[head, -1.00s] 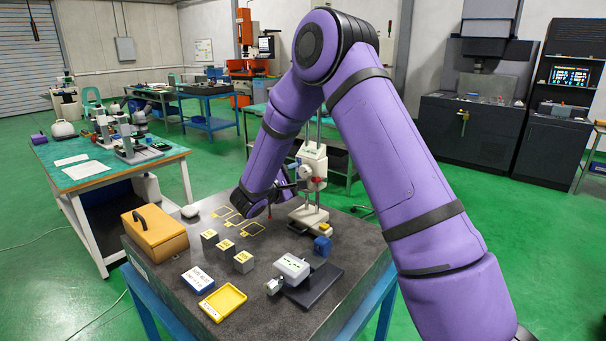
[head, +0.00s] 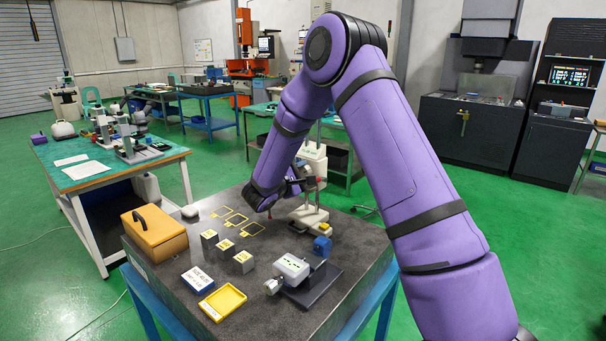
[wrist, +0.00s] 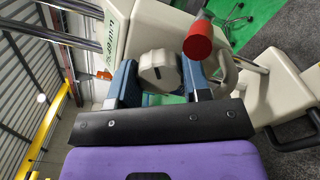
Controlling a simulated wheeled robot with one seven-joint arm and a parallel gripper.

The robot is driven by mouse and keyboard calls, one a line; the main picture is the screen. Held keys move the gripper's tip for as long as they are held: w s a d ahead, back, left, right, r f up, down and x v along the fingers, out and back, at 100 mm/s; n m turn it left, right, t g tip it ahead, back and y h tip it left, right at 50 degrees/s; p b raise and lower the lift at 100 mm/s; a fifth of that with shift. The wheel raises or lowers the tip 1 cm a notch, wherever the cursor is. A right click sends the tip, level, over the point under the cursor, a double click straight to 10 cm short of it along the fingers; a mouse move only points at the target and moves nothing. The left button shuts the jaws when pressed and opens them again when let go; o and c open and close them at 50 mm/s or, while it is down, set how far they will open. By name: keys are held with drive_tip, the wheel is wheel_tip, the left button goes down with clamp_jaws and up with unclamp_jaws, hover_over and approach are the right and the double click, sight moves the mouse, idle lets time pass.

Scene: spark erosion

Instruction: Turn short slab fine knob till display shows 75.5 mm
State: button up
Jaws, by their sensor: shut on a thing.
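A white-bodied gauge on a twin-rod column (head: 312,165) stands at the back right of the dark slab (head: 215,295). In the wrist view its pale body (wrist: 125,35) carries a grey faceted knob (wrist: 159,72), with a red-ended part (wrist: 200,42) to the knob's right. My gripper (wrist: 162,80) is shut on the grey knob, one blue-grey finger on each side. In the head view my gripper (head: 292,187) is at the gauge's left side, small and partly hidden by the arm. I cannot see a readable display on the gauge.
On the slab are an orange-brown case (head: 155,235), several grey blocks (head: 209,240), a yellow tray (head: 222,302), a white-topped device (head: 292,268) and a blue block (head: 322,246). Yellow outlines mark bare slab behind the blocks.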

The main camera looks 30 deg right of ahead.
drive_tip(key=shift+m, duration=0.3)
drive_tip(key=o, duration=0.6)
drive_tip(key=shift+o, duration=0.2)
drive_tip(key=v, duration=1)
drive_tip(key=shift+s+a, duration=0.2)
drive_tip(key=shift+a, duration=0.15)
drive_tip(key=shift+f, duration=0.1)
